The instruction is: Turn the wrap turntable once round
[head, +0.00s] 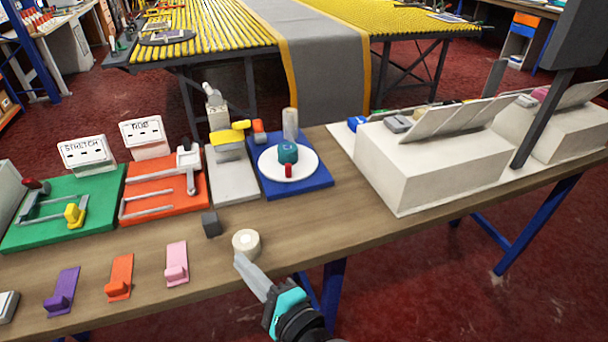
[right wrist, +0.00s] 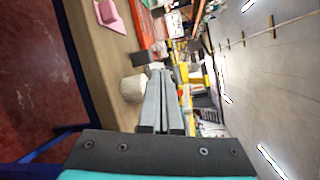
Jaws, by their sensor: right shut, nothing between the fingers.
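The wrap turntable is a white round disc (head: 272,165) on a blue base (head: 318,183) near the middle of the bench. A teal roll (head: 288,152) stands on the disc. A small red peg (head: 289,171) stands at the disc's front side, and a grey cylinder (head: 290,123) rises behind. My right gripper (head: 240,260) is at the bench's front edge, in front of the turntable and well apart from it. Its fingers are together and empty; they also show closed in the right wrist view (right wrist: 162,75). My left gripper is in neither view.
A cream tape roll (head: 246,242) lies right by my right fingertips, with a dark grey block (head: 211,224) behind it. A grey press (head: 230,175) and an orange fixture (head: 165,190) stand left of the turntable. White sloped boxes (head: 430,165) stand to the right.

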